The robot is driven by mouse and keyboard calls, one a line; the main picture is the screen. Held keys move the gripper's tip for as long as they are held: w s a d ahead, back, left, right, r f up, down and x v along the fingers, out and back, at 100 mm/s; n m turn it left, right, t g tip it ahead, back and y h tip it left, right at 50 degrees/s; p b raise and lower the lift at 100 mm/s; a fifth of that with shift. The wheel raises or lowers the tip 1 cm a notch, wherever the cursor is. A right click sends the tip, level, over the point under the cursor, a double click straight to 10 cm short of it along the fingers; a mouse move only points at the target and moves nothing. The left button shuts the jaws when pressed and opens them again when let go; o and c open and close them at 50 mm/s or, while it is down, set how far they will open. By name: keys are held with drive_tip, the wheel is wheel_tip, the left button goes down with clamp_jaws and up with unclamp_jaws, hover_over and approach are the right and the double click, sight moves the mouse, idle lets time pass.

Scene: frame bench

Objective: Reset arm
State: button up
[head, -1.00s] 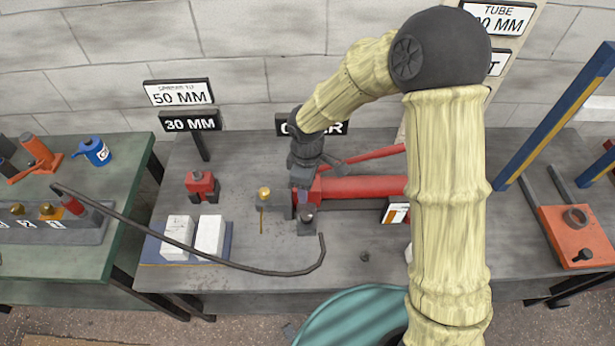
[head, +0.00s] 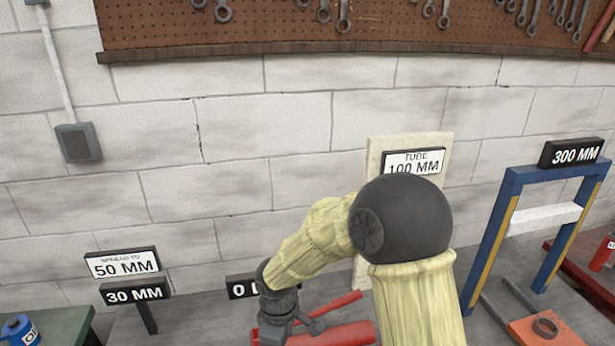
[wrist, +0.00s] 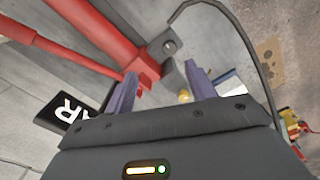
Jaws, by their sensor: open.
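My arm runs up from the lower right of the head view and bends at a dark round elbow. My gripper (wrist: 160,90) shows in the wrist view with its two purple-grey fingers apart. It is open, and nothing shows between the fingers except the bench and tool behind. In the head view the wrist end reaches the bottom edge, and the fingertips are not in sight. A red cylinder tool (head: 335,335) lies beside it. The red tool (wrist: 105,45) also shows just beyond the fingers in the wrist view; I cannot tell whether they touch.
Signs reading 50 MM (head: 122,263) and 30 MM (head: 135,291) stand at the left. A TUBE 100 MM sign (head: 414,162) is behind my elbow. A blue frame (head: 487,245) with a 300 MM sign (head: 571,152) stands right. A dark hose (wrist: 240,35) curves near the gripper.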

drive_tip(key=s+d+r+m, duration=0.2)
drive_tip(key=d+m, duration=0.3)
drive_tip(key=d, duration=0.2)
drive_tip(key=s+d+r+m+t, duration=0.1)
drive_tip(key=s+d+r+m, duration=0.1)
drive_tip(key=d+m, duration=0.3)
drive_tip(key=s+d+r+m+t, duration=0.1)
drive_tip(key=s+d+r+m, duration=0.1)
drive_tip(key=d, duration=0.8)
drive_tip(key=s+m, duration=0.1)
drive_tip(key=m, duration=0.1)
drive_tip(key=shift+s+r+m, duration=0.3)
drive_tip(key=shift+r+m, duration=0.1)
